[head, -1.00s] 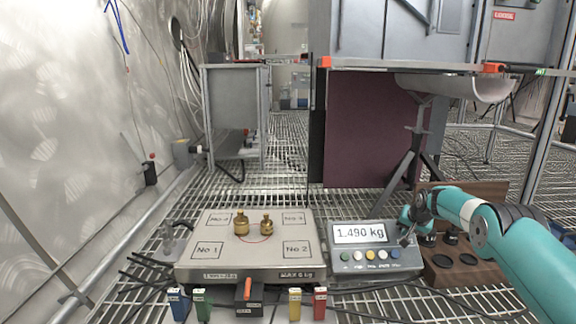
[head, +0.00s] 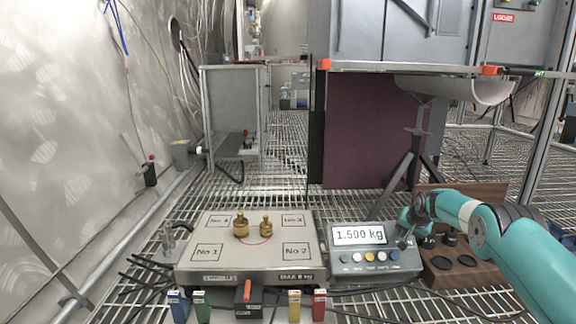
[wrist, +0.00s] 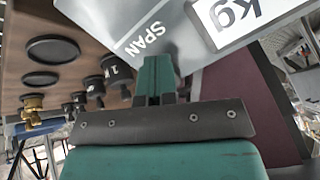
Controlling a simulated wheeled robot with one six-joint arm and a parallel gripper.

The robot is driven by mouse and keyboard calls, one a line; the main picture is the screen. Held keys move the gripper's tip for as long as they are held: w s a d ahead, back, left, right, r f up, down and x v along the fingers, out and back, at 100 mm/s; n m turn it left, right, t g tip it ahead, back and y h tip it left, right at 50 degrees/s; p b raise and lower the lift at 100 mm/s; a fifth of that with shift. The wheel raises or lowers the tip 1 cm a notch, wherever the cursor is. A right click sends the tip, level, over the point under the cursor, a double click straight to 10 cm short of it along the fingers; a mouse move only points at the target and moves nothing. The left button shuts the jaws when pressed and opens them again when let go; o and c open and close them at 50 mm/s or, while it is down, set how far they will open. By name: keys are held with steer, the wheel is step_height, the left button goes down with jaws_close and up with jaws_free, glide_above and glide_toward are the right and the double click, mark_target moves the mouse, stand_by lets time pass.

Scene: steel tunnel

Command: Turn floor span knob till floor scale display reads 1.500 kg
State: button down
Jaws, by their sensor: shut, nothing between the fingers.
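The floor scale (head: 250,272) stands on the grating with two brass weights (head: 241,225) on its plate. Its display (head: 359,234) reads 1.500 kg. I cannot tell whether the fingertips touch the knob.
A wooden weight rack (head: 468,268) with black weights stands right of the display box, close under my arm. Coloured tagged blocks (head: 202,306) and a black box with an orange lever (head: 248,297) are in front of the scale. Cables lie on the grating.

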steer(key=shift+w+a+t, duration=0.15)
steer(key=shift+w+t, duration=0.25)
steer(key=shift+t, duration=0.1)
steer(key=shift+s+r+p, duration=0.15)
steer(key=shift+r+p, duration=0.1)
steer(key=shift+p, duration=1)
steer(key=shift+s+a+p, duration=0.1)
steer(key=shift+p, duration=0.4)
steer(key=shift+s+r+p, duration=0.2)
steer(key=shift+r+p, duration=0.45)
steer(key=shift+p, duration=0.5)
steer(key=p+v, duration=0.3)
steer(key=p, duration=0.2)
steer(key=shift+s+r, duration=0.1)
steer(key=shift+s, duration=0.15)
steer(key=shift+s, duration=0.1)
